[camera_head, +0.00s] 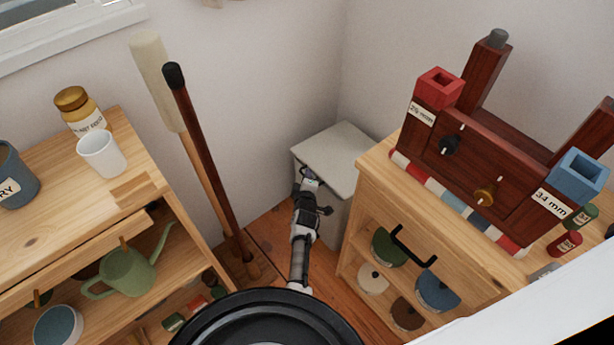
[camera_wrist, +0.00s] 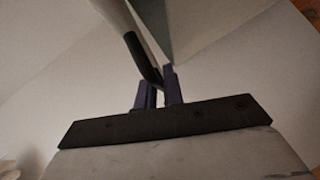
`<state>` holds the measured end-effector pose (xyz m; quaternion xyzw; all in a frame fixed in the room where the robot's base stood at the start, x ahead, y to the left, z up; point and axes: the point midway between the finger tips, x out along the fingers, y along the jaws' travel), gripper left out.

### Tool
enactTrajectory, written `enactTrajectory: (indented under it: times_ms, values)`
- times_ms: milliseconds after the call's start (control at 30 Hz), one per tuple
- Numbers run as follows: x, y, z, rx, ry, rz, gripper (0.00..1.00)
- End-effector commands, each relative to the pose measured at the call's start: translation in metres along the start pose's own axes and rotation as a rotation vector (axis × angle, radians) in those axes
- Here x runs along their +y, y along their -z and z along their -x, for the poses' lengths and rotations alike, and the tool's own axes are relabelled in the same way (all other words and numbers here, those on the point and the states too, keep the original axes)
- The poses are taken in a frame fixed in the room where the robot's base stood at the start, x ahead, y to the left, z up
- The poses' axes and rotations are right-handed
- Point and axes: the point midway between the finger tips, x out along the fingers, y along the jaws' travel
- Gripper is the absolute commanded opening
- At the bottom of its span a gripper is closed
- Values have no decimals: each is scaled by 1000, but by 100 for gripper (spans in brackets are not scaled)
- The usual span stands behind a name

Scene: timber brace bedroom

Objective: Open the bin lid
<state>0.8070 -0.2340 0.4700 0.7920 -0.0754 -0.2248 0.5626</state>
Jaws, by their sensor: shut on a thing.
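The bin (camera_head: 334,212) is a pale grey box standing in the room corner between the two wooden units. Its flat lid (camera_head: 338,158) is on top; I cannot tell whether it is raised at all. My gripper (camera_head: 308,180) is at the lid's front left edge. In the wrist view, my gripper's two dark purple fingers (camera_wrist: 159,92) close around the lower end of a thin black bent handle (camera_wrist: 138,55). The handle runs up along a pale surface of the bin. The fingers hide the grip point in the head view.
A wooden shelf unit (camera_head: 130,185) stands left, with a long-handled mallet (camera_head: 155,80) and a dark pole (camera_head: 205,150) leaning beside it. A wooden cabinet (camera_head: 370,190) bearing a dark red wooden frame (camera_head: 480,165) stands close right of the bin. The floor gap is narrow.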

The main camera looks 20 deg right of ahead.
Motion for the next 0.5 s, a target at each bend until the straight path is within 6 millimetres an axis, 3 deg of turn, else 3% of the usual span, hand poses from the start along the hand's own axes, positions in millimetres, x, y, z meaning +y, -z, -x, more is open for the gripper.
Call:
enactTrajectory:
  times_ms: [500]
  values:
    - [47, 6, 8, -2, 66, -70, 0]
